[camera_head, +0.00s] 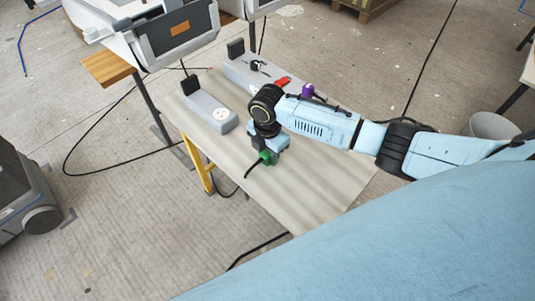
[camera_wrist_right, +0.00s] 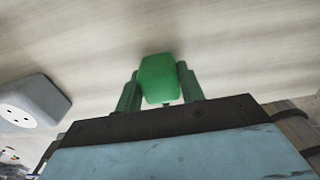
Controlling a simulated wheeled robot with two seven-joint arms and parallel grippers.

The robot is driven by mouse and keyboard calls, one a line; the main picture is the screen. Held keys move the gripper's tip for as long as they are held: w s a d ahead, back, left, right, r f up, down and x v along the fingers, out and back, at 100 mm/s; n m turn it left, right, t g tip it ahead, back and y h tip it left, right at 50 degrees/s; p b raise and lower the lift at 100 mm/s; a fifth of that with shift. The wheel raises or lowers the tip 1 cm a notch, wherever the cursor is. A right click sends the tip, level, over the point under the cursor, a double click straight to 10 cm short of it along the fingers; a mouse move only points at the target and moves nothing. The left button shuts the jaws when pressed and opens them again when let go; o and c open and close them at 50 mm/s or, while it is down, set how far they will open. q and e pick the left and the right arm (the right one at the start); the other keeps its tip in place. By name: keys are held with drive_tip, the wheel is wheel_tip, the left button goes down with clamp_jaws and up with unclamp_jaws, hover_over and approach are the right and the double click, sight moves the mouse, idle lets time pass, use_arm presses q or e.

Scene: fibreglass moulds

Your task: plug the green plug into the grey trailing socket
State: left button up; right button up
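The green plug (camera_head: 266,158) is between the fingers of my right gripper (camera_head: 271,152), with a black cable trailing from it to the lower left. In the right wrist view the plug (camera_wrist_right: 158,79) fills the space between the two fingertips (camera_wrist_right: 160,88), which touch its sides. I cannot tell its height over the table; its pins are hidden. The grey trailing socket (camera_head: 206,108) lies on the table, left of the gripper and apart from the plug. Its round white outlet (camera_head: 221,114) is empty. Its corner also shows in the right wrist view (camera_wrist_right: 45,90). My left gripper is not in view.
A second grey block (camera_head: 238,72) lies farther back on the table (camera_head: 310,190), with black, red (camera_head: 283,81) and purple (camera_head: 307,90) items near it. The table's front part is clear. Cables run over the floor. A grey machine (camera_head: 170,40) stands behind.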

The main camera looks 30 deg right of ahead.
sight(264, 152)
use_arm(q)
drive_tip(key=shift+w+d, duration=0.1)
use_arm(e)
drive_tip(key=c, duration=0.4)
